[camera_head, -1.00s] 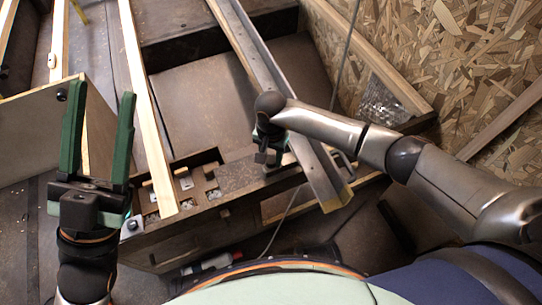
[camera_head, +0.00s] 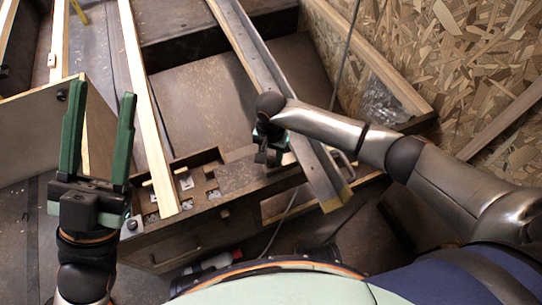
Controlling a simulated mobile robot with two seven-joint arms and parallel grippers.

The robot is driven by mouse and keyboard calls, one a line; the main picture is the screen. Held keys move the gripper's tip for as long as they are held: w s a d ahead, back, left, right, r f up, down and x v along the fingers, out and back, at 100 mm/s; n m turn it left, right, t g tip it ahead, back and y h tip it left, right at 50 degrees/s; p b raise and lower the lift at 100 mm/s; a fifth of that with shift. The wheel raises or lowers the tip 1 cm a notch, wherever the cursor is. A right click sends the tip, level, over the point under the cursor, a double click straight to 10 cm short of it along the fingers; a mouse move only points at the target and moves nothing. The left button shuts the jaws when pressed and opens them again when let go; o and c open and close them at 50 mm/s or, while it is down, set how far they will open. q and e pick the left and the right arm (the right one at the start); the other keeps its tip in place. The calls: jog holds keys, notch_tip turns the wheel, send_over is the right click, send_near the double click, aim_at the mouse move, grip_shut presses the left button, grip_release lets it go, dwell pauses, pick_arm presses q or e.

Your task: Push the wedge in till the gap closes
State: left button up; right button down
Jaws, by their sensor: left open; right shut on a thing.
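My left gripper (camera_head: 98,135) is at the left, its two long green fingers spread apart and pointing up, with nothing between them. My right gripper (camera_head: 272,158) is at the middle, pointing down at the dark slotted bench (camera_head: 195,225) beside the long metal rail (camera_head: 285,95). Its fingers are mostly hidden by its own wrist, and the thing it holds cannot be made out. A small pale wooden piece (camera_head: 180,171) lies on the slotted part of the bench by the long strip; I cannot tell whether it is the wedge. No gap can be made out clearly.
A long pale wooden strip (camera_head: 146,110) reaches onto the bench left of my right gripper. A board (camera_head: 30,130) stands behind my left gripper. A chipboard wall (camera_head: 450,70) closes the right side. A crumpled clear bag (camera_head: 380,103) lies at its foot.

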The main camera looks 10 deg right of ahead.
jog(key=shift+d, duration=0.1)
jog(key=shift+w+d, duration=0.2)
jog(key=shift+d, duration=0.6)
jog(key=shift+c, duration=2.2)
grip_release()
jog(key=shift+a, duration=0.1)
jog(key=shift+r, duration=0.1)
notch_tip(320, 180, up, 12)
jog(key=p, duration=0.4)
jog(key=shift+r, duration=0.15)
